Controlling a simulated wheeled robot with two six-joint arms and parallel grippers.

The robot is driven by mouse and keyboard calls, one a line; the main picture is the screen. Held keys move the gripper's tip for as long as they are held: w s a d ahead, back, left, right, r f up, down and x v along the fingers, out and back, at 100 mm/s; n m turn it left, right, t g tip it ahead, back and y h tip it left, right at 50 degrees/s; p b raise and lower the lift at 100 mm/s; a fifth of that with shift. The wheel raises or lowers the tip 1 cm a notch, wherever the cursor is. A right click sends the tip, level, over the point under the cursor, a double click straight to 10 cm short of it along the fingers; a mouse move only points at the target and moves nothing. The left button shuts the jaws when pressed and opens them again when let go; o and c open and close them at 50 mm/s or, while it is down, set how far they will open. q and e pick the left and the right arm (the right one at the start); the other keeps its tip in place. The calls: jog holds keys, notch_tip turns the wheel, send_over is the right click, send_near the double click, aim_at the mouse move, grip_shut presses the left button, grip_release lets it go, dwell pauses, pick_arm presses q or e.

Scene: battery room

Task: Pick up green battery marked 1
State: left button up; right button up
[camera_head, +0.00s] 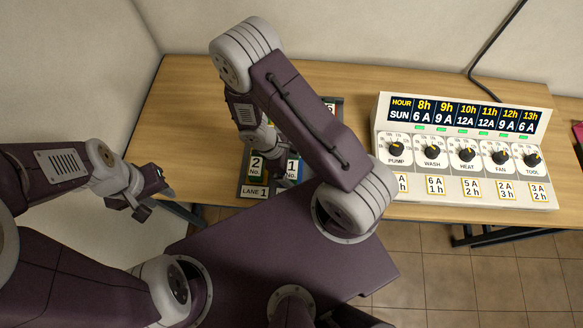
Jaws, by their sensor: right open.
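A battery labelled 1 (292,167) stands in the dark rack behind my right arm; the part of it that shows looks blue. A battery labelled 2 (256,164) stands to its left and looks dark green. I cannot make out a green battery marked 1, as my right arm covers much of the rack. My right gripper (281,178) is open, low over the rack's near end, close to the battery labelled 1 and partly hidden by its arm. My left gripper (157,203) is open and empty, left of the rack near the table's front edge.
The rack carries a LANE 1 label (254,191) on its front. A white control panel (460,150) with several knobs and a schedule display stands to the right on the wooden table (190,110). The table left of the rack is clear. A pink object (578,132) shows at the right edge.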

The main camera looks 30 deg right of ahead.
jog(key=shift+d+f, duration=0.1)
jog(key=c, duration=1.9)
